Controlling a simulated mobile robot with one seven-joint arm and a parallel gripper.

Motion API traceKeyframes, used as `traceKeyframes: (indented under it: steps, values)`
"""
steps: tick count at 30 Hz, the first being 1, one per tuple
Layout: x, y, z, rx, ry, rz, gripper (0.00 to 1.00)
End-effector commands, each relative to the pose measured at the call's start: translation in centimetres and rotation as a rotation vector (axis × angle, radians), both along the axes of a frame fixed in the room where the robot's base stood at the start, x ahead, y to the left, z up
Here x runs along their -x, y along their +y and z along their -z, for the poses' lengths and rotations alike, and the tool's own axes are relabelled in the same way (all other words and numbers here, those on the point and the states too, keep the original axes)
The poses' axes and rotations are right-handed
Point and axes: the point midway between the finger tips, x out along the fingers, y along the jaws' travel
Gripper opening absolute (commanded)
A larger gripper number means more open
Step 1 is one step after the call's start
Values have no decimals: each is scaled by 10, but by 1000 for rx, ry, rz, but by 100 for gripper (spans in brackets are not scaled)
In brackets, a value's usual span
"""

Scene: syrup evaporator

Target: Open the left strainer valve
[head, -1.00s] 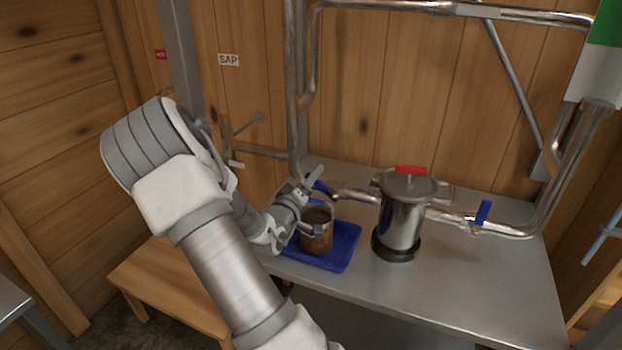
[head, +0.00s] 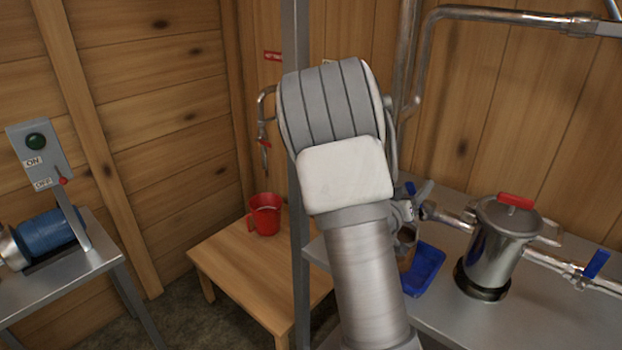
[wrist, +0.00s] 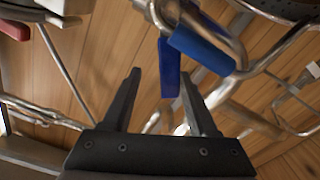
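The metal strainer (head: 490,245) with a red lid handle (head: 515,200) stands on the steel table. Its left valve has a blue lever (head: 411,188), partly hidden by my arm in the head view. A blue lever (wrist: 201,48) on metal pipework shows close up in the wrist view, with a second blue part (wrist: 169,80) hanging beside it. My gripper (wrist: 160,74) is open, and that second part appears between or just beyond its fingertips. I cannot tell whether they touch. In the head view my gripper is mostly hidden behind my arm.
The right valve's blue lever (head: 597,264) stands up from the pipe. A red mug (head: 265,214) is on a wooden bench (head: 240,265). An ON/OFF box (head: 38,155) stands at left. A metal post (head: 297,200) rises beside my arm.

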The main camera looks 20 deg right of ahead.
Motion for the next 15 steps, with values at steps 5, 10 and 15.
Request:
traceKeyframes:
  steps: [5, 10, 15]
  values:
    - [15, -8, -3, -92, -182, 5, 57]
    - [28, -15, -5, -176, -344, 5, 57]
    - [41, 9, -7, -202, -384, -3, 57]
